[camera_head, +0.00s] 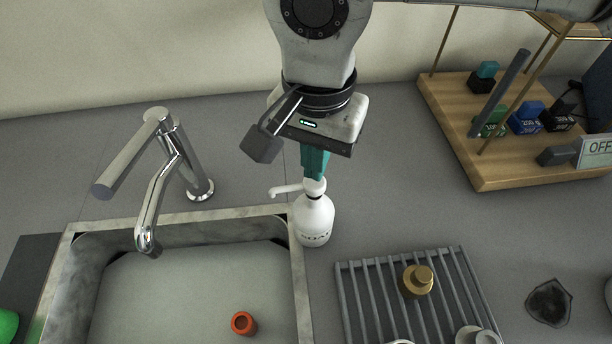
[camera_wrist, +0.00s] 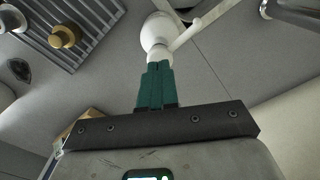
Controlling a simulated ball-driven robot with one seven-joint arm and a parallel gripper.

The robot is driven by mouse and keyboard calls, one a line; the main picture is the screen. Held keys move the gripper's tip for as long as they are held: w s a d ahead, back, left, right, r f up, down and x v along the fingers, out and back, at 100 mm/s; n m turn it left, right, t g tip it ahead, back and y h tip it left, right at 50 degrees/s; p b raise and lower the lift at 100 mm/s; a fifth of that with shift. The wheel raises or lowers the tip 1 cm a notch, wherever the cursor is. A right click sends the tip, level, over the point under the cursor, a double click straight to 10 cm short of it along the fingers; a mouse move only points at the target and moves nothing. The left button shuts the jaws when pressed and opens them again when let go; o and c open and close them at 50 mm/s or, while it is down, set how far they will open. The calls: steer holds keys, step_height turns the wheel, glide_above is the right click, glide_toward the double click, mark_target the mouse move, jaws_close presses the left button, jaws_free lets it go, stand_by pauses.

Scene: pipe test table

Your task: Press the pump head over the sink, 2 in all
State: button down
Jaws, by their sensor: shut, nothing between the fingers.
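A white soap pump bottle (camera_head: 313,222) stands upright on the counter at the right rim of the sink (camera_head: 297,280). Its white pump head (camera_head: 313,186) has a spout pointing left toward the sink in the head view. The bottle also shows in the wrist view (camera_wrist: 156,33), with its spout (camera_wrist: 188,36) reaching to the upper right. My gripper (camera_head: 316,176) has teal fingers pointing down, shut and empty, right over the pump head. In the wrist view the fingertips (camera_wrist: 158,68) meet the pump head; whether they touch is hard to tell.
A chrome faucet (camera_head: 170,165) stands behind the sink. An orange-red ring-like piece (camera_head: 243,323) lies in the basin. A ribbed drying rack (camera_head: 366,300) with a brass piece (camera_head: 417,280) is at right front. A wooden stand (camera_head: 462,142) with small blocks is at back right.

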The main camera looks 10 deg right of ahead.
step_height(320, 180, up, 6)
steer(key=p, duration=0.3)
stand_by(0.6)
steer(key=shift+f, duration=0.1)
stand_by(0.4)
